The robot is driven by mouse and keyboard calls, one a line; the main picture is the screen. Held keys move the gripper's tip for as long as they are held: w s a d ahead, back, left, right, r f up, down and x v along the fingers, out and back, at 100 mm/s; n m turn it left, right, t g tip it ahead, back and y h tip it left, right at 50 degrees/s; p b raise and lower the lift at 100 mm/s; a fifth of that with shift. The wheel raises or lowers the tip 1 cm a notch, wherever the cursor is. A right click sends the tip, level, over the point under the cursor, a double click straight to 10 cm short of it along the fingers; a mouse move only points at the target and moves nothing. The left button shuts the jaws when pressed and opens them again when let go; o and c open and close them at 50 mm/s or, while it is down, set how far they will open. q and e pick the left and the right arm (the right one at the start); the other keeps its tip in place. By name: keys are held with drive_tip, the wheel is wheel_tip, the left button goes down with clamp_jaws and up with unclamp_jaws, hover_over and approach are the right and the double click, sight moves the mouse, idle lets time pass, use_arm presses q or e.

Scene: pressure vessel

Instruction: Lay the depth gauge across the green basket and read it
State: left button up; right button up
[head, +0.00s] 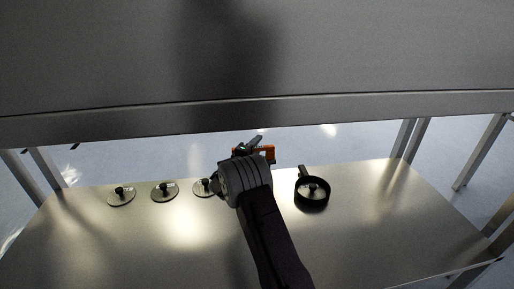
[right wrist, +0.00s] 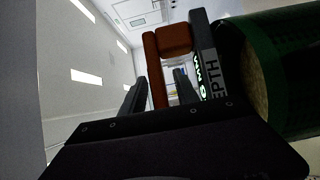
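The depth gauge (right wrist: 207,60) has an orange-brown handle and a grey plate with partly readable "DEPTH" lettering. My right gripper (right wrist: 158,95) has a finger on each side of the handle and appears closed on it. In the head view the orange part (head: 268,152) shows just beyond my right gripper (head: 252,146), seemingly above the table. A dark green round wall with tan, grainy contents, which looks like the green basket (right wrist: 295,85), is close beside the gauge at right in the right wrist view. In the head view my right arm hides most of that spot. My left gripper is out of view.
Several discs with black knobs, including a left disc (head: 121,196) and a middle disc (head: 164,191), lie on the metal table (head: 360,235). A round black pan (head: 312,200) stands right of my arm. A large grey body (head: 400,60) overhangs the back. The table's right side is clear.

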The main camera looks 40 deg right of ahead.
drive_tip(key=shift+r, duration=0.1)
drive_tip(key=p+v, duration=0.6)
drive_tip(key=v, duration=0.6)
